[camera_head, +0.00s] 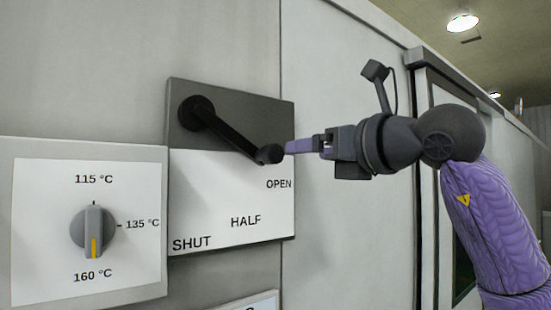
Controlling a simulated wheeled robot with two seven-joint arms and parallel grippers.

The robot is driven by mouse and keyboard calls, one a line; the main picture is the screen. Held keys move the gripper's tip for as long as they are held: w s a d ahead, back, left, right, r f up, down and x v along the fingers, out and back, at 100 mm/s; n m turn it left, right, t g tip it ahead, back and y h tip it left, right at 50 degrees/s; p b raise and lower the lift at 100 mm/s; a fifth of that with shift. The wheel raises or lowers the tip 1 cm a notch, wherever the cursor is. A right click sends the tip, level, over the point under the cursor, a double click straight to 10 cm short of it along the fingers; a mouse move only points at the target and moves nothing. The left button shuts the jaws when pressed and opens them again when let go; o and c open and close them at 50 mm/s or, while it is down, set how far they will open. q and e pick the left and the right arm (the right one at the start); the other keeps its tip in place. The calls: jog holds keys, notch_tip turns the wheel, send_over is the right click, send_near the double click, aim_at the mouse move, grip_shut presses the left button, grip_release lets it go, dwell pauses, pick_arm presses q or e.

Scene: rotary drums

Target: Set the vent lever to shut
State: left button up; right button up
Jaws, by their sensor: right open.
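The vent lever (232,131) is a black arm on a round pivot at the upper left of its panel (215,203). It slants down to the right, and its knobbed end is near the OPEN label. The SHUT label is at the panel's lower left and HALF lies between. My right gripper (290,147) reaches in from the right with purple fingers, its tips close beside the lever's knob. It is open; whether it touches the knob I cannot tell. My left gripper is not in view.
A temperature dial (93,229) on a white plate, its yellow mark toward 160 °C, is left of the lever panel. Part of another label plate (252,303) shows at the bottom. The grey wall around the panel is flat; a door frame stands behind my right arm.

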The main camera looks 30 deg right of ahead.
aim_at(278, 153)
jog(key=w+p, duration=0.1)
jog(key=w, duration=0.2)
jog(key=w+p, duration=0.1)
jog(key=w, duration=0.2)
jog(key=w+a+p, duration=0.1)
jog(key=w+p, duration=0.1)
jog(key=w, duration=0.1)
jog(key=shift+w+r, duration=0.15)
jog(key=shift+w, duration=0.35)
grip_shut()
